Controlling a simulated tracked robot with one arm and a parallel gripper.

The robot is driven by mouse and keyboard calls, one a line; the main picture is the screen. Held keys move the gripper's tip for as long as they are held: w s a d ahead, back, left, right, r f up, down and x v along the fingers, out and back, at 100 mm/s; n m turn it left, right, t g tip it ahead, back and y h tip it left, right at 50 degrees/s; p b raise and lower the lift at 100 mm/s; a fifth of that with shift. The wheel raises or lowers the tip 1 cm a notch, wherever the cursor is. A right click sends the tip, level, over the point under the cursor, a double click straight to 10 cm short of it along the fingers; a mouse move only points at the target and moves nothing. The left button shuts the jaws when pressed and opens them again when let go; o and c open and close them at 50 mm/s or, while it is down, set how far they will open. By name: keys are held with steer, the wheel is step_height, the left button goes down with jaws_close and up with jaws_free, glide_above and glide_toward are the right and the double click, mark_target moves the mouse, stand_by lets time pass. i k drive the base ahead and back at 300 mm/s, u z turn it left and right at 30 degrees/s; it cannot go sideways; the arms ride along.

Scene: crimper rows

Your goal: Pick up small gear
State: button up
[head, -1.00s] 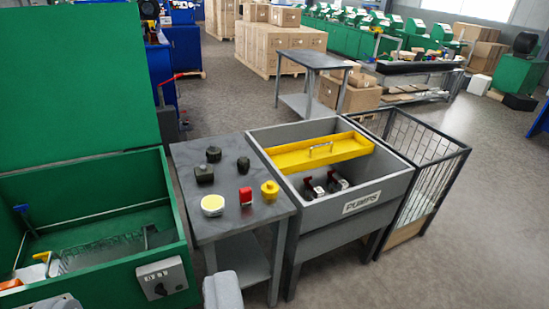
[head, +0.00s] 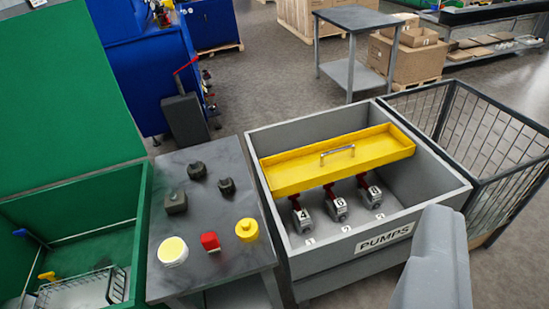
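On the grey table (head: 190,285) stand several small parts. Two small dark, knobbly round parts, one at the back (head: 197,170) and one right of centre (head: 227,187), look most like small gears, but I cannot tell for certain. A dark block with a round top (head: 176,203) stands left of them. In front are a pale yellow and white disc (head: 172,251), a red block (head: 210,241) and a yellow cylinder with a knob (head: 247,230). A grey rounded part of my arm shows at lower right. My gripper's fingers do not show.
Right of the table is a grey bin (head: 300,262) labelled PUMPS, with a yellow tray (head: 290,176) across it and several pumps (head: 336,204) inside. A wire cage (head: 480,130) stands beyond. A green machine (head: 140,225) borders the table's left side.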

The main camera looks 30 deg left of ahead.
mark_target(225, 184)
steer(key=u, duration=0.3)
steer(key=i, duration=1.3)
steer(key=u, duration=0.9)
steer(key=i, duration=0.3)
steer(key=u, duration=0.2)
steer(key=k, duration=0.9)
steer(key=u, duration=0.2)
steer(key=i, duration=0.9)
steer(key=z, duration=0.1)
